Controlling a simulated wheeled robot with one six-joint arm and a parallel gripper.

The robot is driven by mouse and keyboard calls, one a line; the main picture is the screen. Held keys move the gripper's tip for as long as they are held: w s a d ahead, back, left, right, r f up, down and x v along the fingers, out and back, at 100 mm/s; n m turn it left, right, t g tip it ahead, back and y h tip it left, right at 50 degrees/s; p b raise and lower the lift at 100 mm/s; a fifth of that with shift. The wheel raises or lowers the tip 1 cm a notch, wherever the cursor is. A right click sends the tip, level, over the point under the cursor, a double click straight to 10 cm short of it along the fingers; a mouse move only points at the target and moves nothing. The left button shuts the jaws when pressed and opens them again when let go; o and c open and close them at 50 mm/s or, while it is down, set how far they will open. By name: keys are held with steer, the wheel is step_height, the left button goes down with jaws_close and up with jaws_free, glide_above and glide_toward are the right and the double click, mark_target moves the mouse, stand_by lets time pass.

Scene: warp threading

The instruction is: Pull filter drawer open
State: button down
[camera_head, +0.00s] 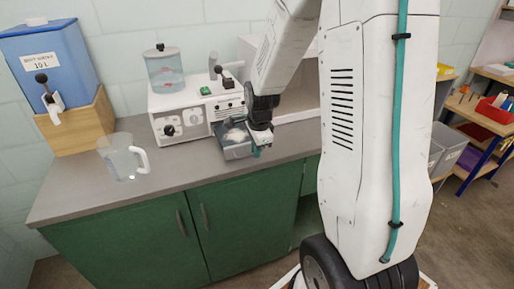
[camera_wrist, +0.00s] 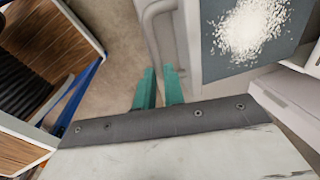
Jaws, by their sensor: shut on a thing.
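The filter drawer (camera_head: 236,153) is a grey tray at the front of the white machine (camera_head: 182,122). It stands out from the machine's front, open at the top, with a white heap inside. My gripper (camera_head: 258,149) is at the drawer's front right. In the wrist view, its teal fingers (camera_wrist: 160,74) are on either side of the grey bar handle (camera_wrist: 153,30) and shut on it. The drawer's pale rim (camera_wrist: 190,45) and the white granules (camera_wrist: 252,28) on its dark floor show beside the handle. My fingers hide part of the handle.
A clear jug (camera_head: 120,160) stands on the grey counter (camera_head: 185,172), left of the machine. A blue water tank (camera_head: 50,65) sits on a wooden stand (camera_head: 80,125) at the back left. Green cabinets (camera_head: 130,235) are below. Shelves with bins are at the right.

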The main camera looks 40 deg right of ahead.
steer(key=c, duration=1.5)
jaws_free()
step_height(320, 180, up, 8)
steer(key=s, duration=0.1)
steer(key=shift+s+a+f, duration=0.15)
steer(key=shift+a, duration=0.05)
